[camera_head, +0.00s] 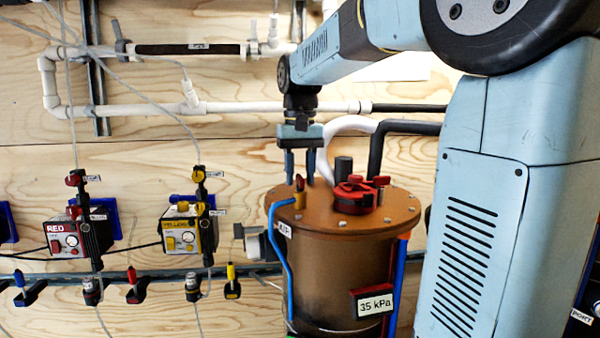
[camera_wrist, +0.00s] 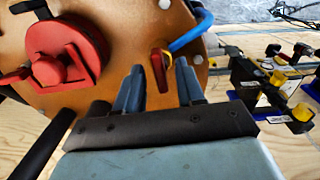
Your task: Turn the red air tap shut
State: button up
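The red air tap (camera_head: 299,183) sits on the brown tank's lid, beside a blue hose and near a label that seems to read AIR. In the wrist view its red handle (camera_wrist: 160,70) stands on a yellowish body. My gripper (camera_head: 300,178) points down over the lid, its two blue fingers apart with nothing held. In the wrist view my gripper (camera_wrist: 160,72) has one finger to each side of the handle, with gaps visible. Whether the fingertips are level with the handle or still above it is hard to tell.
A red clamp-like fitting (camera_head: 355,192) and a dark post (camera_head: 343,168) stand on the tank lid (camera_head: 400,208) close by. A sign on the tank (camera_head: 374,302) reads 35 kPa. RED (camera_head: 62,240) and YELLOW (camera_head: 183,236) boxes with small taps hang on the wall to the left.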

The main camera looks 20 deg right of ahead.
jog(key=shift+c, duration=0.4)
grip_shut()
jog(key=shift+m, duration=0.5)
jog(key=m, duration=0.3)
jog(key=shift+m, duration=0.4)
jog(key=m, duration=0.9)
jog(key=shift+m, duration=2)
jog(key=shift+r, duration=0.1)
